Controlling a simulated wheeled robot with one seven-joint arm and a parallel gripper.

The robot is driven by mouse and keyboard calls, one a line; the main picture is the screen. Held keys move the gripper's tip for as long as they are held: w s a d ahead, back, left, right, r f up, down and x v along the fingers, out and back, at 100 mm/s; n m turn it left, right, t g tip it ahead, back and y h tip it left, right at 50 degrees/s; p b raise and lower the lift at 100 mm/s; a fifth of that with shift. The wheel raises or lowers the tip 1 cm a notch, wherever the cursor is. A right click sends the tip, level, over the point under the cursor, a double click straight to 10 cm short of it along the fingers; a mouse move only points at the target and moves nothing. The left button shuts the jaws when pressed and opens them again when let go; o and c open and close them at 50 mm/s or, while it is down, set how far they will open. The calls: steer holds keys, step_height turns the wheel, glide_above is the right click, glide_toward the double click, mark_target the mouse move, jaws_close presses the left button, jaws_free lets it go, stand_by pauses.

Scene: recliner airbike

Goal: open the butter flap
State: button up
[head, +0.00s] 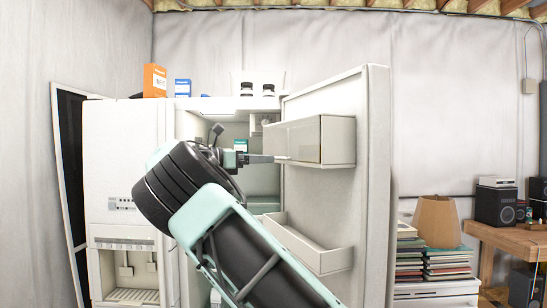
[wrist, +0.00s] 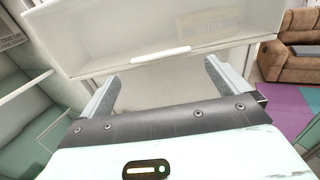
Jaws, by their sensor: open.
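The butter flap (head: 297,142) is the see-through front of the box high on the inside of the open fridge door (head: 377,190). It appears shut. In the wrist view the flap (wrist: 120,35) fills the top, with a white handle (wrist: 160,55) along its lower edge. A pale block, blurred by the panel, shows behind it. My gripper (head: 287,159) is at the flap's lower edge in the head view. In the wrist view my gripper (wrist: 160,78) is open, its fingers spread on either side below the handle, with nothing between them. I cannot tell whether they touch the flap.
A lower door shelf (head: 305,243) hangs below the box. The fridge shelves (wrist: 35,85) lie left of my gripper. A lamp (head: 437,222) and stacked books stand right of the door. Boxes (head: 154,80) stand on top of the fridge.

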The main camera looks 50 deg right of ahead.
mark_target(280, 158)
steer(key=shift+p+x, duration=0.45)
steer(key=shift+x, duration=2.3)
